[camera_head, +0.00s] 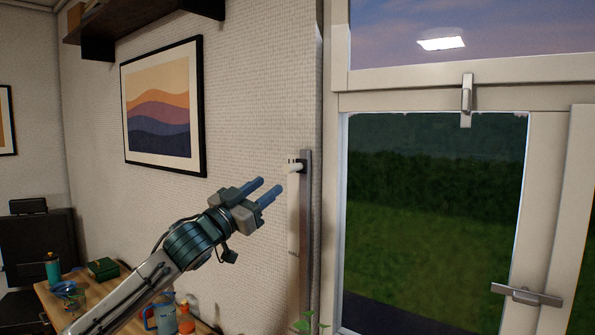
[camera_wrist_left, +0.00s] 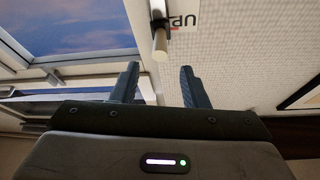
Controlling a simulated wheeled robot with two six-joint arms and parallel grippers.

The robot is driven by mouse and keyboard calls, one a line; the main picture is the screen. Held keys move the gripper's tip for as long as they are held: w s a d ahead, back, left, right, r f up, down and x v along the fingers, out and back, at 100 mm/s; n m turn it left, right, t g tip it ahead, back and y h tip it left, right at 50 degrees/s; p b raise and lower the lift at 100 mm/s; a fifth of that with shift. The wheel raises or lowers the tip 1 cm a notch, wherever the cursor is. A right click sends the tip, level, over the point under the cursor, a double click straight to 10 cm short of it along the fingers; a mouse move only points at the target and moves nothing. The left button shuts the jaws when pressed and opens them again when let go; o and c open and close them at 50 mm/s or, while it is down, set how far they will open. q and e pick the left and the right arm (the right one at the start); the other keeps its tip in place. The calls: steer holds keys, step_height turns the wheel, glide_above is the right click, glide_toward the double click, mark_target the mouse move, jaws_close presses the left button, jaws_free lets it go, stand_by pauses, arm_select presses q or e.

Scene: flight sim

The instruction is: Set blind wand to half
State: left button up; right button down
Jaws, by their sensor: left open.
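The blind wand shows as a short pale peg (camera_head: 295,167) near the top of a grey vertical track beside the window. In the left wrist view the pale wand (camera_wrist_left: 160,46) comes out of a dark holder, with its end near the gap between my fingers. My left gripper (camera_head: 270,185) is open and empty, a little to the left of the peg and slightly lower in the head view. Its two blue fingers (camera_wrist_left: 159,72) stand apart in the wrist view. I cannot tell the exact distance to the wand. My right gripper is not in view.
A white label (camera_wrist_left: 185,20) with partly hidden letters is beside the wand. The window (camera_head: 435,220) has a handle (camera_head: 527,295) at lower right. A framed picture (camera_head: 163,105) hangs on the left wall. A desk (camera_head: 95,295) with bottles stands below. A plant (camera_head: 308,324) is under the track.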

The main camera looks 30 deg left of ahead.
mark_target(293, 168)
arm_select(q)
steer(key=p+x, duration=0.8)
steer(key=x, duration=0.1)
steer(key=shift+w+r, duration=0.1)
steer(key=shift+w, duration=0.25)
steer(key=shift+w+d+p, duration=0.15)
steer(key=shift+w+p, duration=0.2)
steer(key=shift+w, duration=0.15)
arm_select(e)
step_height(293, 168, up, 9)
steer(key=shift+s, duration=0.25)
arm_select(q)
steer(key=shift+c, duration=0.4)
jaws_close()
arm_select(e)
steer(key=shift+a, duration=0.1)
